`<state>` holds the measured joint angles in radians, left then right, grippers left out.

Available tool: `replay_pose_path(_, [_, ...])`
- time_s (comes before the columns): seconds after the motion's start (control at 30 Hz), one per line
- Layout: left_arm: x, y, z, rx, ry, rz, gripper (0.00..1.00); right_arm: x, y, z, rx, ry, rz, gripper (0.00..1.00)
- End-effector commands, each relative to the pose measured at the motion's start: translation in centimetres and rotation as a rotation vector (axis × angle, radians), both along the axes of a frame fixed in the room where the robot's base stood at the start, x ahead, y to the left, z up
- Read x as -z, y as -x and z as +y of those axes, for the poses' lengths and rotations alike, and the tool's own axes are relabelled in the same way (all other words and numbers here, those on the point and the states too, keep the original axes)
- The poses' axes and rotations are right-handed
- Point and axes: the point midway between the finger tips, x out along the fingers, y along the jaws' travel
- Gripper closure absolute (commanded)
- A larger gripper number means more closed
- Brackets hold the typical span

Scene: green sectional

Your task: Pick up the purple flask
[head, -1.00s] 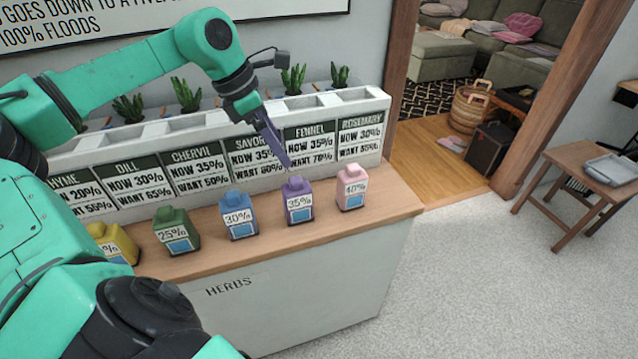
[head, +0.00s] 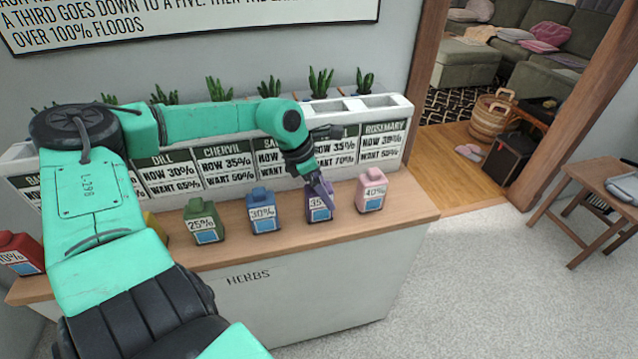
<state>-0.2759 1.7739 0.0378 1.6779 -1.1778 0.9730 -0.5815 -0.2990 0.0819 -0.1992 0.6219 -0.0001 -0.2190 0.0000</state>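The purple flask (head: 319,213), labelled 35%, stands upright on the wooden counter top (head: 410,212), between the blue and pink flasks. My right gripper is not in view.
The blue flask (head: 263,212) stands close on the left and the pink flask (head: 370,192) close on the right. A green flask (head: 202,222) and a red flask (head: 18,252) are further left. The white planter (head: 395,157) with price signs stands behind.

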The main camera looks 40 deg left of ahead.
Motion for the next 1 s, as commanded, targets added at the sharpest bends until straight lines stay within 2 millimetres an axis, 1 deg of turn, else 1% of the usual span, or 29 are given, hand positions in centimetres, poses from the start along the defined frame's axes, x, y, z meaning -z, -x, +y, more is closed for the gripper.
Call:
replay_pose_path(0.03, [0.4, 0.0, -0.1, 0.000, 0.000, 0.002, 0.09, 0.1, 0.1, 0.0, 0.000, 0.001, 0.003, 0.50])
replay_pose_path(0.27, [0.2, -0.1, -0.1, 0.001, 0.000, -0.001, 0.09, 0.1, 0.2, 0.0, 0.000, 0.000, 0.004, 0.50])
replay_pose_path(0.3, [0.2, -0.1, -0.1, 0.001, 0.000, -0.001, 0.24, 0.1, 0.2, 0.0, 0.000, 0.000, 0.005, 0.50])
replay_pose_path(0.37, [0.2, -0.1, -0.1, 0.001, 0.000, -0.001, 0.47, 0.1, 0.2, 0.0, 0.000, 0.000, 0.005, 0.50])
replay_pose_path(0.4, [0.2, -0.1, -0.1, 0.001, 0.001, -0.001, 0.62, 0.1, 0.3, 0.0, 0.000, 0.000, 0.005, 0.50])
replay_pose_path(0.47, [0.2, -0.1, -0.1, 0.001, 0.001, -0.001, 0.85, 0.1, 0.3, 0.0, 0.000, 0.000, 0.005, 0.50])
replay_pose_path(0.5, [0.2, -0.1, -0.1, 0.001, 0.001, -0.001, 1.00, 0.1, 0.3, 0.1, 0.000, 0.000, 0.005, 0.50])
replay_pose_path(0.73, [0.2, -0.1, -0.1, 0.001, 0.001, -0.002, 1.00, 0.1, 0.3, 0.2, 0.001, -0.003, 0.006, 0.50])
replay_pose_path(0.83, [-0.1, -0.2, -0.1, 0.001, 0.001, -0.003, 1.00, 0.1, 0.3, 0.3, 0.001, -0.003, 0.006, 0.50])
replay_pose_path(0.93, [-1.1, -0.2, -0.1, 0.002, 0.000, -0.005, 1.00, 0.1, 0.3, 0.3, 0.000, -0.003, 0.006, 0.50])
replay_pose_path(1.0, [-2.5, -0.3, -0.1, 0.003, 0.000, -0.007, 1.00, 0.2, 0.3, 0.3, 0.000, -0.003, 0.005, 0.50])
